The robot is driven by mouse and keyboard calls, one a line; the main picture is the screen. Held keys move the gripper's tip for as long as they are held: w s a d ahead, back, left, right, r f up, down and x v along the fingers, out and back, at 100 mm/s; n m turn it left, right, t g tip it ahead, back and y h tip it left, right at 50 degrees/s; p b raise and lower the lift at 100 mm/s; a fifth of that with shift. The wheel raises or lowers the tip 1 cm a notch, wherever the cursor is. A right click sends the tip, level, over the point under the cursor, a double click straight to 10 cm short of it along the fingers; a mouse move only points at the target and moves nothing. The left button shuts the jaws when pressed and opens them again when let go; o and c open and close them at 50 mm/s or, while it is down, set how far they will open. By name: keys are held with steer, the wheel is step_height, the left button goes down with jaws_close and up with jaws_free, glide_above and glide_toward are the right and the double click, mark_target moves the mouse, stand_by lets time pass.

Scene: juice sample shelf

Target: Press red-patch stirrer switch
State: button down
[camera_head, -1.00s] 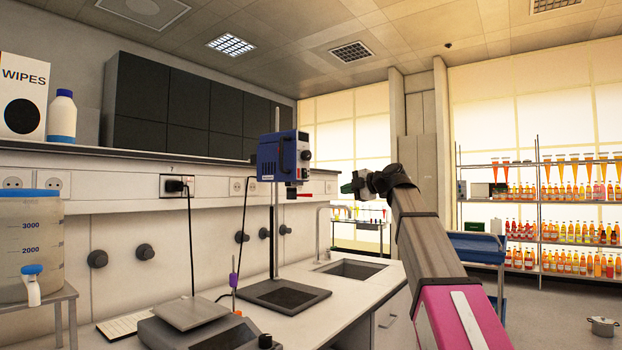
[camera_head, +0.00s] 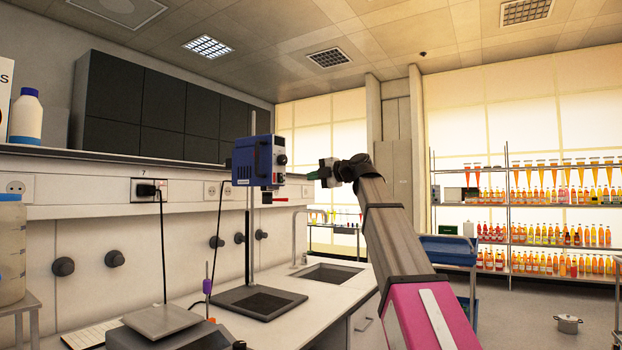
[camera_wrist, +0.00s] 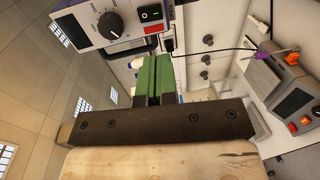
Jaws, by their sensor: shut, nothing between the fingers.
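The overhead stirrer (camera_head: 258,160) is a blue box on an upright rod above the bench. In the wrist view its pale front panel (camera_wrist: 128,32) shows a dark dial and a black rocker switch (camera_wrist: 150,13) marked "O". A red patch (camera_wrist: 152,29) lies right beside the switch. My gripper (camera_head: 314,175) is just right of the stirrer's front in the head view. Its green fingers (camera_wrist: 155,58) are shut together and empty, and point toward the panel near the red patch. They appear apart from the switch, but I cannot tell the exact gap.
A balance (camera_head: 163,318) stands on the bench at the front left. The stirrer's stand base (camera_head: 228,300) is beside a sink (camera_head: 330,272). A black cable (camera_head: 163,240) hangs from a wall socket. Shelves of bottles (camera_head: 520,205) stand far right.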

mark_target(281, 182)
steer(key=x, duration=1.1)
steer(key=shift+w+a, duration=0.1)
steer(key=shift+w, duration=0.05)
steer(key=shift+w+a+f, duration=0.1)
steer(key=shift+a, duration=0.1)
